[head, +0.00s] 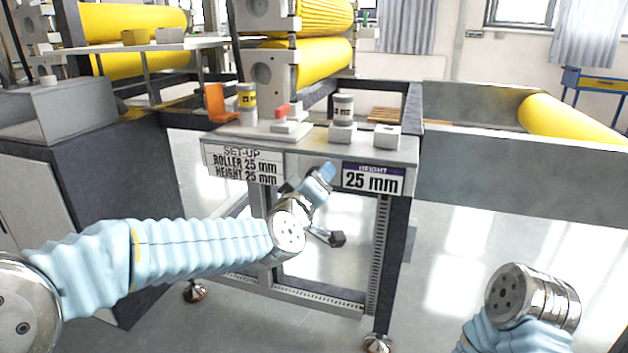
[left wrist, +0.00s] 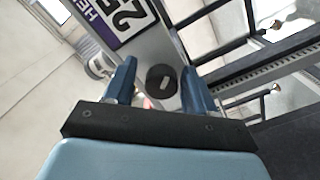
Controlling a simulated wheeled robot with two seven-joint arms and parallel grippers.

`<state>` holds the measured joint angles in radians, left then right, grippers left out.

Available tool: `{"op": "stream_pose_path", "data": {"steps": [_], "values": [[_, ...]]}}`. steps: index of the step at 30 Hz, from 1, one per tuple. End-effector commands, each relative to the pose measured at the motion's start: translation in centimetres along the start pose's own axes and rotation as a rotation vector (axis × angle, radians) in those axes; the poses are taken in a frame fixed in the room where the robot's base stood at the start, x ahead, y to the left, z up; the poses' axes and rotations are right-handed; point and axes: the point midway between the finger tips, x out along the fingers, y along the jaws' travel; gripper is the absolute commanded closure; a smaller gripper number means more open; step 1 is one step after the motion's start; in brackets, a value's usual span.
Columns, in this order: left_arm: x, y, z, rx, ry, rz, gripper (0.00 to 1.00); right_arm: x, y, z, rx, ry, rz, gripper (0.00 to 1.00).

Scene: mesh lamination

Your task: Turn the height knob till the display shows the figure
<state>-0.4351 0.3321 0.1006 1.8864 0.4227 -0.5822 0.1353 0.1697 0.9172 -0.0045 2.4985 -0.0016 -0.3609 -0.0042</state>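The height display (head: 373,180) on the machine's front edge reads 25 mm; part of it also shows in the left wrist view (left wrist: 125,18). The set-up plate (head: 243,165) reads ROLLER 25 mm, HEIGHT 25 mm. The height knob (left wrist: 162,82) is black and round with a pale mark on its face. My left gripper (left wrist: 158,70) is open, one finger on each side of the knob, with visible gaps; contact is not seen. In the head view my left gripper (head: 320,180) is in front of the panel and hides the knob. My right gripper's fingers are out of view.
Small blocks and canisters, including a grey-labelled canister (head: 343,108), stand on the machine's top. Yellow rollers (head: 310,62) are behind. The floor at right is clear.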

Motion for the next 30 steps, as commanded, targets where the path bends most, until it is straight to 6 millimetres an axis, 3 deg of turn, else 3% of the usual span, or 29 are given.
{"op": "stream_pose_path", "data": {"steps": [9, 13, 24, 30], "values": [[-0.1, -0.2, -0.3, -0.002, 0.006, -0.004, 0.38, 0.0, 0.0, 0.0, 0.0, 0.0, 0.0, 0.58], [-1.2, -0.2, -0.3, -0.002, 0.007, -0.004, 0.38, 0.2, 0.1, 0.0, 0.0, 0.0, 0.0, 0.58], [-9.8, -0.1, -0.2, -0.001, 0.007, -0.001, 0.38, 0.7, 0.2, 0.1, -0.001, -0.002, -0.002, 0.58], [-12.9, -0.1, -0.2, -0.001, 0.005, -0.002, 0.38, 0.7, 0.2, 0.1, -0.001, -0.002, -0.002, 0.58]]}}
